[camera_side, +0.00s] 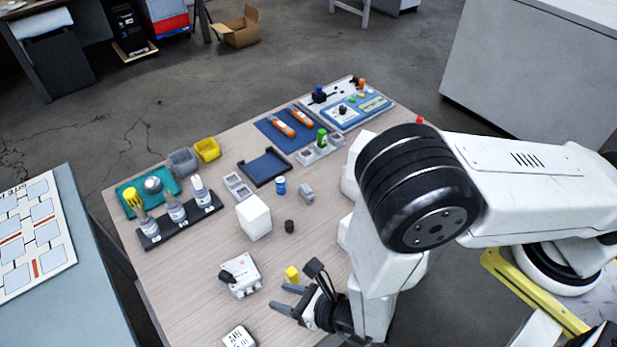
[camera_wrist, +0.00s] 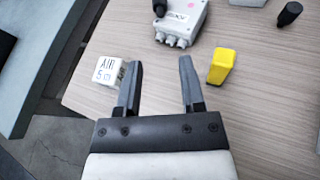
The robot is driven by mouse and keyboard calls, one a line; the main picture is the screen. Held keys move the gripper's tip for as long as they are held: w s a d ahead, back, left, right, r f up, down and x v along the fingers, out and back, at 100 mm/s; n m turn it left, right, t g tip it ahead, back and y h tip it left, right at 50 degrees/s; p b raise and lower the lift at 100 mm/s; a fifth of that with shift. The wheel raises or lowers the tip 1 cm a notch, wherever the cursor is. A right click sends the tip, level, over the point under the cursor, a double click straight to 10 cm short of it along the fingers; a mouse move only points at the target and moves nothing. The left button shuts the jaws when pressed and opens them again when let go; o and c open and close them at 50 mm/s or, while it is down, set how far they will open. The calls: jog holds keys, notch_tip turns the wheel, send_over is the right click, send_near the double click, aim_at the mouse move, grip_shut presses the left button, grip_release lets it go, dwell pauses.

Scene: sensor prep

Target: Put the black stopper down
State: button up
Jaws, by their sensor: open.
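A small black cylinder (camera_side: 290,226), which looks like the black stopper, stands on the wooden table to the right of a white cube. It also shows at the top right of the wrist view (camera_wrist: 289,13). Another black piece (camera_side: 226,276) sits at the left side of the white sensor box (camera_side: 243,275); I cannot tell if it is a stopper or a fixed part. My gripper (camera_side: 287,298) is low over the near part of the table, between the yellow block and the AIR cube. In the wrist view its fingers (camera_wrist: 160,63) are apart with only bare table between them.
A yellow block (camera_wrist: 221,66) is close to the right finger, and a white cube marked AIR (camera_wrist: 108,71) is close to the left. The white cube (camera_side: 254,217), a blue cap (camera_side: 280,186) and a black bottle rack (camera_side: 180,222) stand farther back.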

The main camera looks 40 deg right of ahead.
jog(key=w+d+r+m+g+h, duration=0.1)
jog(key=w+d+r+m+h, duration=0.25)
jog(key=d, duration=0.25)
jog(key=w+d+r+m+h, duration=0.2)
jog(key=d+m+h, duration=0.2)
jog(key=d+m, duration=0.15)
jog(key=w+d+r+m+g+h, duration=0.1)
jog(key=w+d+r+m+h, duration=0.1)
jog(key=d+m+h, duration=0.3)
jog(key=s+d+r+m+g+y, duration=0.1)
jog(key=s+d+r+m+g, duration=0.3)
jog(key=d+m, duration=0.35)
jog(key=s+d+r+m+g+y, duration=0.1)
jog(key=s+d+r+m+g, duration=0.1)
jog(key=s+d+m+g, duration=0.5)
jog(key=w+r+m+t+y, duration=0.3)
jog(key=w+r+m+y, duration=0.1)
jog(key=m, duration=0.7)
jog(key=shift+w+d+r+y, duration=0.35)
jog(key=shift+r, duration=0.25)
jog(key=shift+o, duration=0.2)
